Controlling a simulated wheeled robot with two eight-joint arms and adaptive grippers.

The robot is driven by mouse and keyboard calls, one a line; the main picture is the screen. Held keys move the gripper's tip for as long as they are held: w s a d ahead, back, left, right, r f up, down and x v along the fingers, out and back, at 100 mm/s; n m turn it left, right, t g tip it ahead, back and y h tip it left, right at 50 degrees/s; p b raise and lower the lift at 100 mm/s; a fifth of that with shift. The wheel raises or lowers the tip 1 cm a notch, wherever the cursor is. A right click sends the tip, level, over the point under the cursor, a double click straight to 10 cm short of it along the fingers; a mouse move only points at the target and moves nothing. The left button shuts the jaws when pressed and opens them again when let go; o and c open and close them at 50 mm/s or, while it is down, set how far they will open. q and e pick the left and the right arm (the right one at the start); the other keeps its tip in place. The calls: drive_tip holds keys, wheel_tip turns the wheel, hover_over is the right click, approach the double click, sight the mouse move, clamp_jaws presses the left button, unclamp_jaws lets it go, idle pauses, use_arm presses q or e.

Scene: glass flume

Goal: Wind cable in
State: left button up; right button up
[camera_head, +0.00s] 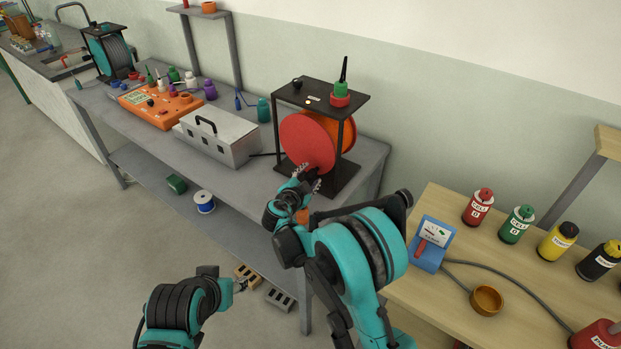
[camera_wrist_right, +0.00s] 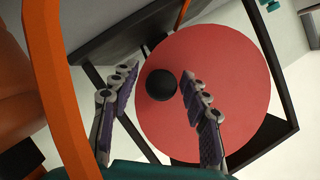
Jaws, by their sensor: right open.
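A cable reel with a red disc (camera_head: 307,141) and an orange drum (camera_head: 347,135) stands in a black frame (camera_head: 332,190) at the right end of the grey bench. In the right wrist view the red disc (camera_wrist_right: 230,80) fills the middle, with a round black knob (camera_wrist_right: 161,84) on it. My right gripper (camera_head: 309,178) is open in front of the disc, its fingers either side of the knob in the wrist view; contact cannot be told. My left gripper (camera_head: 241,285) is low in front of the bench, its jaws too small to read. A short dark cable (camera_head: 266,155) shows left of the reel.
A grey box (camera_head: 218,137) with a handle and an orange panel (camera_head: 158,105) stand left of the reel. A red-green stack (camera_head: 341,94) sits atop the frame. A wooden table (camera_head: 450,295) with a blue meter (camera_head: 431,243) and several bottles is at right.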

drive_tip(key=shift+w+d+f, duration=0.1)
drive_tip(key=shift+w+d, duration=0.1)
drive_tip(key=shift+w, duration=0.3)
clamp_jaws()
drive_tip(key=shift+s, duration=0.1)
